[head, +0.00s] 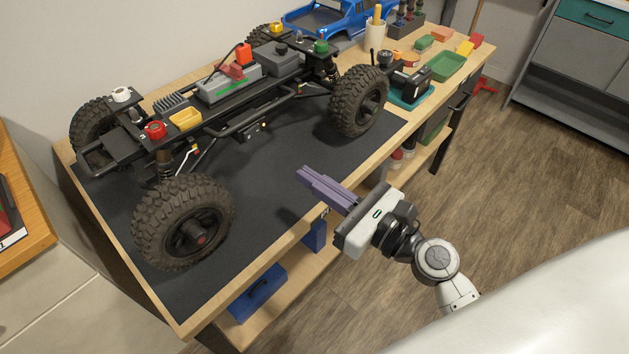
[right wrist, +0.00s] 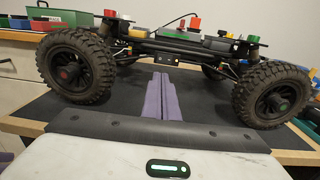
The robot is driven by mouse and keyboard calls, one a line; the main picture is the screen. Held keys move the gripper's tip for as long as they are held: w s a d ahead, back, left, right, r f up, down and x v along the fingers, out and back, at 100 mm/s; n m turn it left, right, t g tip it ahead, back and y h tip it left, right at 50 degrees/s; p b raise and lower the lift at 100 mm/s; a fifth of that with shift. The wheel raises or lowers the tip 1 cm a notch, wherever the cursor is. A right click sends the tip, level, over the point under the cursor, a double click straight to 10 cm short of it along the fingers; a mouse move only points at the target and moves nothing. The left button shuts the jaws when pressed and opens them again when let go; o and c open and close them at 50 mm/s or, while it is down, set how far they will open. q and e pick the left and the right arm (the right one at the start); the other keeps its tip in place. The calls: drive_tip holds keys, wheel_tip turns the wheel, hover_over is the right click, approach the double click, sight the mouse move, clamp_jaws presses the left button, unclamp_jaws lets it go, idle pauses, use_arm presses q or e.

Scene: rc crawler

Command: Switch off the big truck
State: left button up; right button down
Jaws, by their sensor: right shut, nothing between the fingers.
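The big truck is a bare black crawler chassis (head: 262,92) with large knobby tyres, standing on a dark mat (head: 290,160) on the workbench. A grey box (head: 228,84) with a red part (head: 232,70) and a green stripe sits on its top. A small black box (head: 252,130) with a light dot hangs on its near side, and also shows in the right wrist view (right wrist: 167,57). My right gripper (head: 302,176) is shut and empty. Its purple fingers (right wrist: 160,86) point at the truck's side, above the mat and apart from the truck. My left gripper is out of view.
The near front wheel (head: 185,222) and near rear wheel (head: 358,101) flank the space before my gripper. A blue truck body (head: 335,18), a green tray (head: 446,66) and small coloured blocks lie farther along the bench. The mat between the wheels is clear.

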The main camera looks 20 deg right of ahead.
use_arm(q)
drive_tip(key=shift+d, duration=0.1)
use_arm(e)
drive_tip(key=shift+s, duration=0.1)
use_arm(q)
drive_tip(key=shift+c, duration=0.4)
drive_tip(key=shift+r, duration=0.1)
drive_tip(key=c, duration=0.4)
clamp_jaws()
use_arm(e)
drive_tip(key=s+a+f+n+g, duration=0.6)
drive_tip(key=s+f+n+g, duration=0.3)
drive_tip(key=n, duration=1.1)
drive_tip(key=s+d+f+n+g+h, duration=0.3)
drive_tip(key=s+d+f+n+h, duration=0.4)
drive_tip(key=n, duration=0.4)
wheel_tip(320, 180, down, 10)
drive_tip(key=a+n+t+y, duration=0.1)
drive_tip(key=n+t, duration=0.1)
drive_tip(key=t, duration=0.2)
drive_tip(key=shift+y, duration=0.4)
